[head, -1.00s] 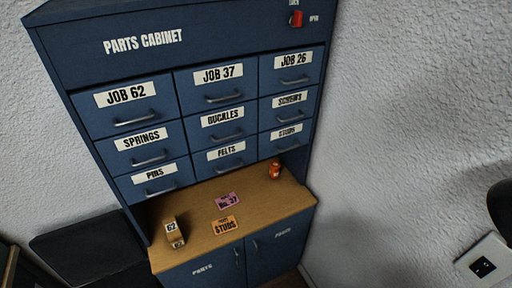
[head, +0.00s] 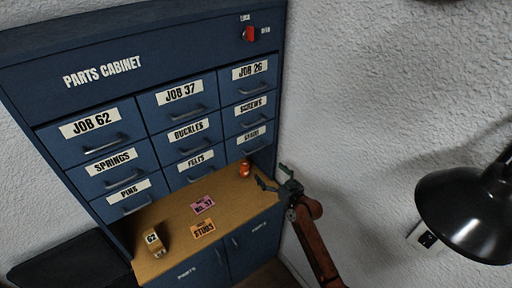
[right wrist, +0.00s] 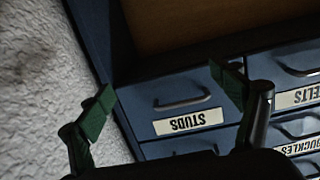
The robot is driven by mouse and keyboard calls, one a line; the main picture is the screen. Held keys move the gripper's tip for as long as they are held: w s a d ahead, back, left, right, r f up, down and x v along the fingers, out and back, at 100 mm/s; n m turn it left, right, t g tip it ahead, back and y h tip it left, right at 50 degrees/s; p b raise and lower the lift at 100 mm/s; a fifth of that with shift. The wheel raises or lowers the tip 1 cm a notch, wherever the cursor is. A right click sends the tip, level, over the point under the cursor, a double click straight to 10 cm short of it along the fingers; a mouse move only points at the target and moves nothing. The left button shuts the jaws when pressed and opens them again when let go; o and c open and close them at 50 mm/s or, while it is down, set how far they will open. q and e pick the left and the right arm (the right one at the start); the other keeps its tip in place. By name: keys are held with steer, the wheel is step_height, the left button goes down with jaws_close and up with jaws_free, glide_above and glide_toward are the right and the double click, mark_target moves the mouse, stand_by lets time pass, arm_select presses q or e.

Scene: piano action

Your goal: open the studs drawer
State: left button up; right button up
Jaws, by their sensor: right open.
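The blue studs drawer (head: 251,139) is the lowest drawer in the right column of the parts cabinet, and it is shut. In the right wrist view its label reads STUDS upside down, and the drawer front (right wrist: 145,122) carries a grey bar handle (right wrist: 182,102). My right gripper (head: 276,180) is open and empty, in front of the cabinet's right side, below and right of the studs drawer. In the right wrist view its green fingertips (right wrist: 166,98) stand apart, with the handle showing between them. My left gripper is not in view.
Below the drawers, the wooden shelf (head: 180,222) bears an orange jar (head: 244,168), a pink card (head: 203,205), an orange STUDS card (head: 202,229) and a small block marked 62 (head: 154,243). A white wall (head: 370,110) is close on the right. A black lamp (head: 465,215) hangs there.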

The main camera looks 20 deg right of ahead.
steer(key=t+y, duration=0.1)
glide_toward(256, 150)
steer(key=w, duration=0.3)
steer(key=shift+n, duration=0.4)
steer(key=x, duration=0.2)
steer(key=p+x, duration=0.1)
steer(key=x, duration=0.2)
steer(key=p+x, duration=0.1)
steer(key=x, duration=0.1)
steer(key=shift+w+a+f, duration=0.15)
steer(key=shift+a+f, duration=0.1)
steer(key=shift+a, duration=0.2)
steer(key=shift+c, duration=0.4)
steer(key=c, duration=1.3)
